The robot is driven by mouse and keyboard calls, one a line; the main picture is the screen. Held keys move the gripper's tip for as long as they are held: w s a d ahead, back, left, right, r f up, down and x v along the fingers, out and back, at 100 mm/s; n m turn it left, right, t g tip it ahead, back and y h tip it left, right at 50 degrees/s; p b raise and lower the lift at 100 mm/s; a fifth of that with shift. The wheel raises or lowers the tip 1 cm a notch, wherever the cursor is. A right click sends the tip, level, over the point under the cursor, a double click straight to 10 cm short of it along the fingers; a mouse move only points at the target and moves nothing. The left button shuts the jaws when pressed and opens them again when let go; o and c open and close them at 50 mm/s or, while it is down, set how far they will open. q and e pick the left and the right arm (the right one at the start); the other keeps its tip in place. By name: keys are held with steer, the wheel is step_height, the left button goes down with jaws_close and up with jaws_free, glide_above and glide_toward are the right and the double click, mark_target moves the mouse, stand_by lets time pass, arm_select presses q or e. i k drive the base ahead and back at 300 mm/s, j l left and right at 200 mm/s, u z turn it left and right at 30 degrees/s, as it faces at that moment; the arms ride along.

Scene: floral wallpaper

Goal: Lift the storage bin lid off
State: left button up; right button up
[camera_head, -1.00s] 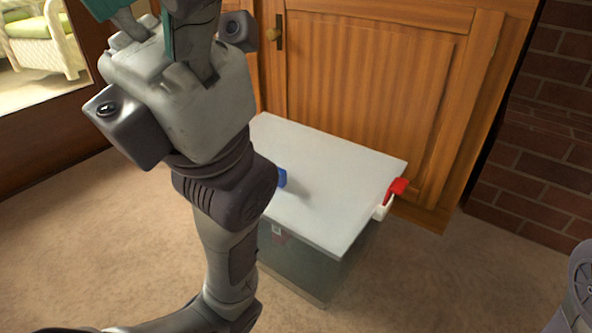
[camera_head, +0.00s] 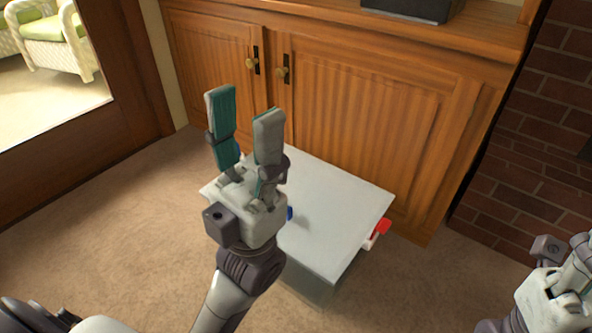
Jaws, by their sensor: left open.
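The storage bin (camera_head: 312,285) stands on the carpet in front of the wooden cabinet, with its pale flat lid (camera_head: 335,200) on top. A red clip with a white part (camera_head: 377,232) is at the lid's right edge. A blue part (camera_head: 290,213) on the lid is mostly hidden behind my left gripper. My left gripper (camera_head: 243,125) is open and empty, fingers pointing up in the picture, in front of the lid's left part. My right gripper shows only in part at the lower right (camera_head: 560,290); its fingers cannot be made out.
The wooden cabinet (camera_head: 350,120) with two knobbed doors stands right behind the bin. A brick wall (camera_head: 520,150) is at the right. A dark box (camera_head: 412,8) sits on the cabinet top. The carpet (camera_head: 90,230) is clear at left and front.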

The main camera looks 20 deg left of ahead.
mark_target(332, 213)
steer(key=i+j+z, duration=0.1)
steer(key=j+z, duration=0.25)
steer(key=j, duration=0.35)
steer(key=j+z, duration=0.35)
steer(key=j, duration=0.35)
steer(key=k+j+z, duration=0.1)
steer(key=j+z, duration=0.25)
steer(key=j, duration=0.35)
